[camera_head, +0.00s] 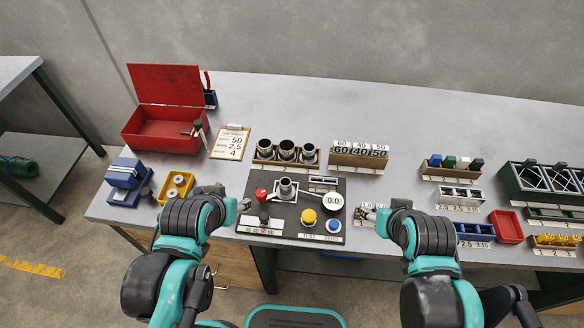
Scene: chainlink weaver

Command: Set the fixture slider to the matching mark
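The dark fixture board (296,222) lies on the bench's front middle. A black slider knob (264,216) is at its front left, above a white scale strip (260,231) whose marks are too small to read. The knob's exact mark cannot be told. A clipboard (230,142) behind shows 50, 2.5 and 4. My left gripper (243,204) is at the board's left edge, left of the knob and apart from it. My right gripper (368,213) is right of the board over a small labelled holder. My arms largely hide both grippers' fingers.
The board also carries a red knob (261,194), a metal cylinder (285,190), a round 0.0 dial (333,201), a yellow button (309,217) and a blue button (333,225). A wooden rack of cylinders (266,163) and a 60/40/50 block rack (358,161) stand behind.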

